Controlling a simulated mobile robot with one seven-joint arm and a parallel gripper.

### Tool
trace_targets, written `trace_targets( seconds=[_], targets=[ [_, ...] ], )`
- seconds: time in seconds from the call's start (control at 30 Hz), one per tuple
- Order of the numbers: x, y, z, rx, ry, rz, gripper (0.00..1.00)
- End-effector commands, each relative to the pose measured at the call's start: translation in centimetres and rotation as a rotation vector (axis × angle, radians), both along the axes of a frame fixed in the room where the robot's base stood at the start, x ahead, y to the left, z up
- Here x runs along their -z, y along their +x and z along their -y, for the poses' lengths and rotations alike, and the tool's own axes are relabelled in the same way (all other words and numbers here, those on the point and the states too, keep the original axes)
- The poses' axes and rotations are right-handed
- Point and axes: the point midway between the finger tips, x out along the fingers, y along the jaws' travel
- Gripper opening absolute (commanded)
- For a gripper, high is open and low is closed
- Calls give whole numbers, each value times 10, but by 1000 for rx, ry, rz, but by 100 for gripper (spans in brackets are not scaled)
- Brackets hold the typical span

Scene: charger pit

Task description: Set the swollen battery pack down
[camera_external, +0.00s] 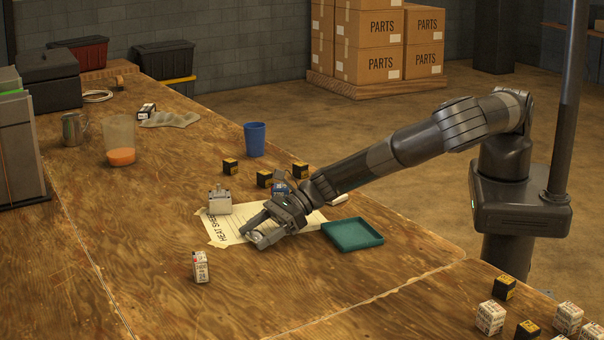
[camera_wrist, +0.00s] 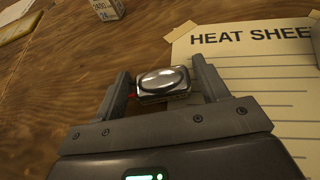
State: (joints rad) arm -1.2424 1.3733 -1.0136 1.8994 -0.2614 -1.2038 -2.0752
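The swollen battery pack (camera_wrist: 163,80) is a silvery block with a domed, bulging top, and a bit of red shows at its left side. In the wrist view it sits between the two fingers of my gripper (camera_wrist: 163,86), which appear closed on its sides. In the external view my gripper (camera_external: 264,237) is low over the wooden table at the left front edge of the heat sheet (camera_external: 225,230), and the pack (camera_external: 261,237) shows partly between the fingers. Whether the pack touches the table is hard to tell.
A teal tray (camera_external: 352,234) lies right of my gripper. A grey-white block (camera_external: 219,203) stands on the sheet. A white labelled pack (camera_external: 200,267) stands front left. Several black-yellow packs and a blue cup (camera_external: 254,139) are behind. Bare wood (camera_external: 150,240) lies to the left.

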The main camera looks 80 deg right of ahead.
Motion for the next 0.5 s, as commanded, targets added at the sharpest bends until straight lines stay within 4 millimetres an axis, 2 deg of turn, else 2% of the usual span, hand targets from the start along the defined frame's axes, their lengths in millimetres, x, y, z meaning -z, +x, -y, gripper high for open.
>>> trace_targets(
  seconds=[0.13,0.4,0.5],
  targets=[
    [0,0,0,0,0,0,78],
    [-3,0,0,0,1,1,78],
    [-7,-5,6,2,0,0,78]
  ],
)
